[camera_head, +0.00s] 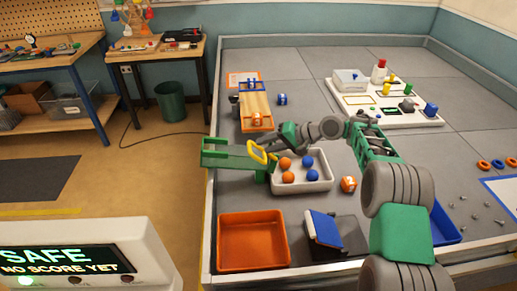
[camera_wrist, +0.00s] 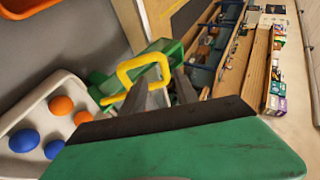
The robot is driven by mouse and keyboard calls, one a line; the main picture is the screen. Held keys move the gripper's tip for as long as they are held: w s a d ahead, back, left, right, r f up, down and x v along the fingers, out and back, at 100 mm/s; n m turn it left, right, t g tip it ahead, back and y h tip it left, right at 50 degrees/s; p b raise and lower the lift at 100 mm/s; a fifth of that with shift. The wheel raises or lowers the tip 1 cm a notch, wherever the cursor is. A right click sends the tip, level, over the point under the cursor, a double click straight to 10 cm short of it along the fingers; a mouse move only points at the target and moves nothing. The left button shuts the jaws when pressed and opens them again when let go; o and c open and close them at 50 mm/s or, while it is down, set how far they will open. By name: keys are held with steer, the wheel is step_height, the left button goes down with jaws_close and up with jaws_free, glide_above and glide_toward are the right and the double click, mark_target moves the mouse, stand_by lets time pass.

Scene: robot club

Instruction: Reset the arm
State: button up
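The green arm device (camera_head: 232,155) stands at the left edge of the grey arena, with a yellow loop handle (camera_head: 258,154) at its right end. In the wrist view, the yellow handle (camera_wrist: 123,75) shows at the fingertips, with the green device (camera_wrist: 106,88) behind it. My gripper (camera_head: 272,151) is beside the handle, just to its right in the head view. In the wrist view, the two grey fingers of my gripper (camera_wrist: 164,78) stand apart. One side of the loop appears near the gap between them; I cannot tell whether they touch it.
A white tray (camera_head: 318,186) with orange and blue balls lies below my gripper. An orange bin (camera_head: 252,240) and a blue-lidded box (camera_head: 325,229) stand in front. A wooden ramp (camera_head: 256,108) and a white board (camera_head: 415,117) lie behind. A screen (camera_head: 65,260) reads "SAFE, NO SCORE YET".

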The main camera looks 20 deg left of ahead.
steer(key=v, duration=0.3)
steer(key=s+d+r+t+h, duration=0.1)
steer(key=s+d+r+h, duration=0.3)
steer(key=d, duration=0.3)
steer(key=s+d+r+t+h, duration=0.2)
steer(key=s+d+r, duration=0.1)
steer(key=s+d, duration=0.4)
steer(key=s+d+f+m+h, duration=0.1)
steer(key=s+d+f+h, duration=0.1)
steer(key=s+d, duration=0.5)
steer(key=s+d+f+g+h, duration=0.1)
steer(key=s+d+f+h, duration=0.2)
steer(key=s+d, duration=0.5)
steer(key=s, duration=0.5)
steer(key=shift+d+m, duration=0.15)
steer(key=shift+m, duration=0.25)
